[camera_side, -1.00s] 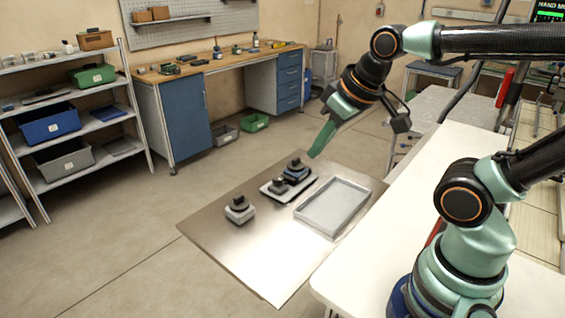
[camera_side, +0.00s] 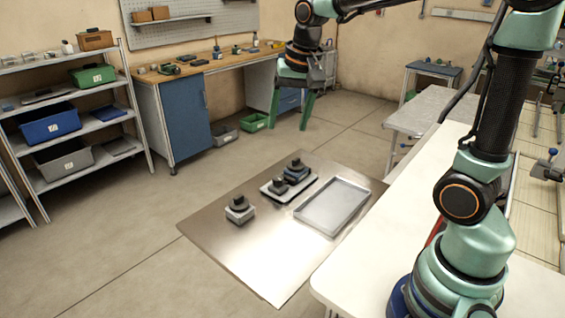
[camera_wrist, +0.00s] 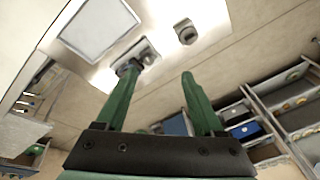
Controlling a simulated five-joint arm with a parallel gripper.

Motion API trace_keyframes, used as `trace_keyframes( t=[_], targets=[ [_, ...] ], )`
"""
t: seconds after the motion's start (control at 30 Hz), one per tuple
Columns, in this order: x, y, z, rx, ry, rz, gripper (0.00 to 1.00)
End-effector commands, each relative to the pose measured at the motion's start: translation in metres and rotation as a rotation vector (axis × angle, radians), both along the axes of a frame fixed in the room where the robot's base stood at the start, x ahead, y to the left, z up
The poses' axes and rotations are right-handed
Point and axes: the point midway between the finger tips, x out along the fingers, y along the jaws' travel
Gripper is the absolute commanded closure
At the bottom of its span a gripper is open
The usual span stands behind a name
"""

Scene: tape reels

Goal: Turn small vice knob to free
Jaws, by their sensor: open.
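My gripper (camera_side: 289,127) is open and empty, its two green fingers pointing down, high above and behind the steel sheet in the side view. In the wrist view the fingers of my gripper (camera_wrist: 159,70) are spread apart. A small grey block with a black knob on top (camera_side: 239,209) stands alone on the sheet; it also shows in the wrist view (camera_wrist: 185,32). A pale plate (camera_side: 273,195) carries a blue body with a black knob (camera_side: 296,169) and a smaller dark-topped piece (camera_side: 278,185). I cannot tell which one is the small vice. In the wrist view the left finger partly hides the plate's pieces.
A shallow grey tray (camera_side: 319,227) lies right of the plate. The steel sheet (camera_side: 262,268) is bare toward its front. A white table (camera_side: 400,215) stands to the right. A workbench (camera_side: 168,76) and loaded shelves (camera_side: 90,122) stand behind and left.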

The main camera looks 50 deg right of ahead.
Motion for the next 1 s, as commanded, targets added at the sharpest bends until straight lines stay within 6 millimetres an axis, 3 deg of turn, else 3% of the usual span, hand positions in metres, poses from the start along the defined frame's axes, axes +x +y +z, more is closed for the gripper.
trace_keyframes(
  t=[0.2, 0.4, 0.63, 0.87, 1.0],
  targets=[
    [0.048, -0.027, -0.031, 0.066, 0.101, -0.304, 0.3],
    [0.08, -0.052, -0.068, 0.105, 0.178, -0.567, 0.3],
    [0.096, -0.068, -0.097, 0.121, 0.226, -0.741, 0.3],
    [0.097, -0.07, -0.113, 0.123, 0.233, -0.767, 0.3],
    [0.097, -0.069, -0.136, 0.123, 0.234, -0.765, 0.3]
  ],
)
